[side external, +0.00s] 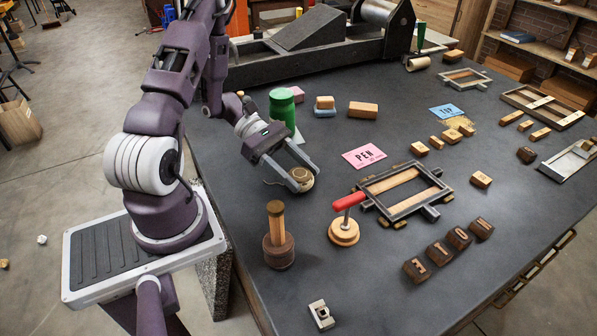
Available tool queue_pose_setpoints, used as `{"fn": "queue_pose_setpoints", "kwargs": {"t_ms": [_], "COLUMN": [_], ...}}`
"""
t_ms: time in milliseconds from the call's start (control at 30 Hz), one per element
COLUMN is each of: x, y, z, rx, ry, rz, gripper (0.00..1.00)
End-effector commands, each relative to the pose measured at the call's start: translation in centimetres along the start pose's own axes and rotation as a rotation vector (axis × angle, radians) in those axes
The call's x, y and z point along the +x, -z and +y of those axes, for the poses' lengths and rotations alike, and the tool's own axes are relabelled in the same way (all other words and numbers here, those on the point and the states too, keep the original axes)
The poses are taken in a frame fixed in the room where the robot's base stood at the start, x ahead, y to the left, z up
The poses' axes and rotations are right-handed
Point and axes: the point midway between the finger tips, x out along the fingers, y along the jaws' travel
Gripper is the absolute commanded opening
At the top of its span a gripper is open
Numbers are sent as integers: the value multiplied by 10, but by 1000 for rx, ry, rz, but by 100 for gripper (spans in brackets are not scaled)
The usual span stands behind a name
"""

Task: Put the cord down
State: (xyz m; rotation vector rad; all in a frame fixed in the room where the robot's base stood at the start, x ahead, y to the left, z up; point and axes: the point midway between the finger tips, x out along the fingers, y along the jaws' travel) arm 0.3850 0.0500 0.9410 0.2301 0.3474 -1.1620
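The cord (301,175) is a small tan coil or ball between the fingertips of my gripper (302,177). A finger lies against it on each side, and the gripper looks shut on it. A thin loose strand shows just left of the fingers. The cord is low over the dark table (330,270), near the table's left side. I cannot tell whether it touches the tabletop. The fingers hide part of the cord.
A metal frame (402,190) and a pink PEN card (364,156) lie to the right. A green cylinder (282,105) stands behind. Bare tabletop lies toward the front.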

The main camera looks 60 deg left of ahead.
Motion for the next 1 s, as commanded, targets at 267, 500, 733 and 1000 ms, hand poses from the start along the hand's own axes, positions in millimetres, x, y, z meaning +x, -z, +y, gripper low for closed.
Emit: {"fn": "queue_pose_setpoints", "kwargs": {"t_ms": [267,500,733,1000], "x": [0,-11,-73,-118], "y": [0,-1,0,-2], "z": [0,1,1,0], "rx": [0,3,4,3], "ry": [0,-4,-6,1], "rz": [0,2,5,3], "gripper": [72,72,72,72]}}
